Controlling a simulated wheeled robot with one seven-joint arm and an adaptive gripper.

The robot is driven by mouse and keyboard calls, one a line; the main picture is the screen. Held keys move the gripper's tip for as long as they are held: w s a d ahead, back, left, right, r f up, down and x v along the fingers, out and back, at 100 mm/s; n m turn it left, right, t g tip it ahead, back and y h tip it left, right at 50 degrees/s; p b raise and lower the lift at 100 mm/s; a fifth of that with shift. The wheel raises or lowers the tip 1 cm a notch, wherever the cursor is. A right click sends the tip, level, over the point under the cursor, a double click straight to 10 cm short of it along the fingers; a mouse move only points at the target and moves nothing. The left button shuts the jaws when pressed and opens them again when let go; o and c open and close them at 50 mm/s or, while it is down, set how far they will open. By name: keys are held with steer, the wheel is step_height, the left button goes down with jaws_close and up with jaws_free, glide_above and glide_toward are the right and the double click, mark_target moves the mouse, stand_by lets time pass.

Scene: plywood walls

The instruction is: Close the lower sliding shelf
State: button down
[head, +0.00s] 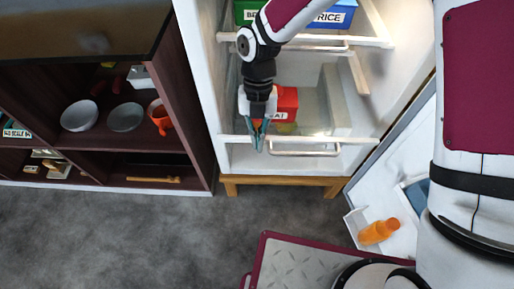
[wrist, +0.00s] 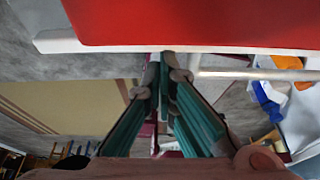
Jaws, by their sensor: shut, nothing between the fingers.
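The lower sliding shelf is in the white fridge in the head view, with a white front rail (head: 350,139) and a bar handle (head: 303,152) at its front. How far it stands out is hard to tell. A red box (head: 287,104) lies on it. My gripper (head: 258,142) is shut and empty, its teal fingers pointing down at the rail, left of the handle. In the wrist view the fingertips (wrist: 168,62) are at the white rail (wrist: 100,42), close to or touching it; the red box (wrist: 200,22) is just beyond, with the handle (wrist: 240,74) to the right.
The upper shelf (head: 310,39) holds a green box (head: 247,12) and a blue box (head: 338,16). The fridge door (head: 390,185) is open at right, with an orange bottle (head: 379,231) in its rack. A dark cabinet (head: 190,90) stands left. Grey floor (head: 130,235) is clear.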

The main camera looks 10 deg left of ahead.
mark_target(258, 124)
steer(key=w, duration=0.3)
steer(key=w+a, duration=0.1)
steer(key=w, duration=0.2)
steer(key=shift+w+a+b, duration=0.15)
steer(key=shift+w+b, duration=0.15)
